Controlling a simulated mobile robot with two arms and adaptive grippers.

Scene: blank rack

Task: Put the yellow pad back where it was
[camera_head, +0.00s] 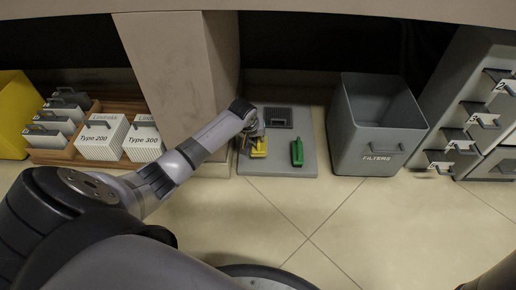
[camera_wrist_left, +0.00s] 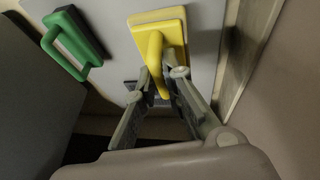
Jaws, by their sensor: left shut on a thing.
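The yellow pad (camera_head: 258,147) is at the left part of a grey board (camera_head: 283,168) on the floor. In the left wrist view the yellow pad (camera_wrist_left: 172,27) shows as a flat block with a raised handle. My left gripper (camera_head: 252,130) reaches it from above, and its two fingers (camera_wrist_left: 163,88) are shut around the yellow handle. I cannot tell whether the pad touches the board. A green pad (camera_head: 297,152) with a handle stands to the right on the same board; it is also in the left wrist view (camera_wrist_left: 72,42). My right gripper is not in view.
A dark grey square piece (camera_head: 278,117) is at the back of the board. A grey filters bin (camera_head: 372,150) stands to the right. A beige column (camera_head: 175,75) rises to the left, beside a wooden tray (camera_head: 60,156) with labelled boxes. The tiled floor in front is clear.

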